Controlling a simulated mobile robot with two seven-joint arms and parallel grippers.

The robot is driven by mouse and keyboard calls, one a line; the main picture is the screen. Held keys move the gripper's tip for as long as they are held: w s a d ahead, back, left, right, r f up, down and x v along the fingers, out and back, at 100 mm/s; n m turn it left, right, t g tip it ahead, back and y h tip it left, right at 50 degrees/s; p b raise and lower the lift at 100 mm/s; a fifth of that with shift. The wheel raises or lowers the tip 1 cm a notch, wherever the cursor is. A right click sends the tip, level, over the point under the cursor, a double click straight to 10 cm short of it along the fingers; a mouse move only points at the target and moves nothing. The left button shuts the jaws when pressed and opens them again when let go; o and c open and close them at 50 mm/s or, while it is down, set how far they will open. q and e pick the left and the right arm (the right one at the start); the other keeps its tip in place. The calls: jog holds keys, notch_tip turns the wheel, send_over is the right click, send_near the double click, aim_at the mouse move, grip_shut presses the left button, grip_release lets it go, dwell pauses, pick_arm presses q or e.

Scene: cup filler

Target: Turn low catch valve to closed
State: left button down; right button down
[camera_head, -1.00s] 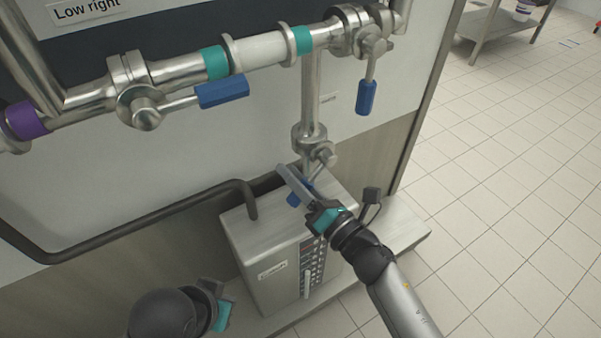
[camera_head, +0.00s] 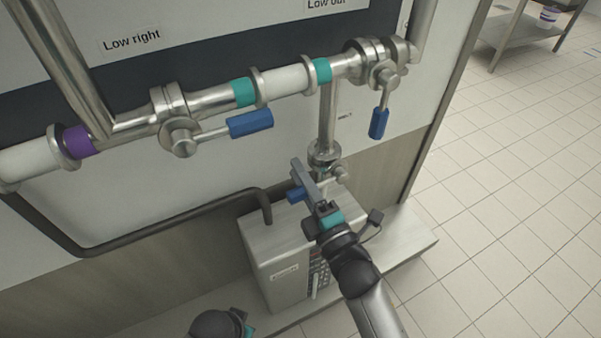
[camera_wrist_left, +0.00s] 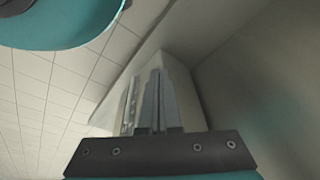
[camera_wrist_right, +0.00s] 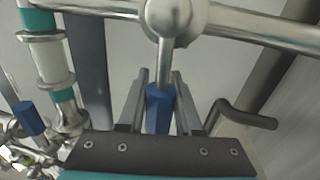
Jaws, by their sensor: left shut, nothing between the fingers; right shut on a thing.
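The low catch valve (camera_head: 324,152) sits on the vertical pipe just above the metal box. Its blue handle (camera_head: 296,195) points left and slightly down from the valve. My right gripper (camera_head: 302,178) is shut on this handle. In the right wrist view the blue handle (camera_wrist_right: 159,110) lies between the two fingers, with its metal stem running up to the valve body (camera_wrist_right: 172,16). My left gripper is shut and empty; its fingers (camera_wrist_left: 158,100) are together in the left wrist view. In the head view only part of the left hand shows at the bottom edge.
Two more valves with blue handles (camera_head: 250,123) (camera_head: 379,123) are on the upper pipe. A dark bent rail (camera_head: 180,216) runs left of the metal box (camera_head: 270,250). The box stands on a low ledge (camera_head: 405,240). Open tiled floor (camera_head: 500,190) lies right.

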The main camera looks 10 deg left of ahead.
pick_arm(q)
jog(key=shift+s+f, duration=0.35)
jog(key=shift+f, duration=0.1)
pick_arm(e)
jog(key=shift+r+m, duration=0.25)
jog(key=shift+m, duration=0.15)
jog(key=c, duration=0.6)
grip_release()
pick_arm(q)
jog(key=f+p, duration=0.1)
jog(key=s+a+f+p, duration=0.1)
jog(key=f, duration=0.1)
jog(key=s+a+f, duration=0.1)
jog(key=shift+s+a+f+p, duration=0.1)
jog(key=shift+f+p, duration=0.15)
jog(key=shift+p, duration=0.15)
pick_arm(e)
jog(key=v, duration=1.5)
jog(key=shift+d+f, duration=0.1)
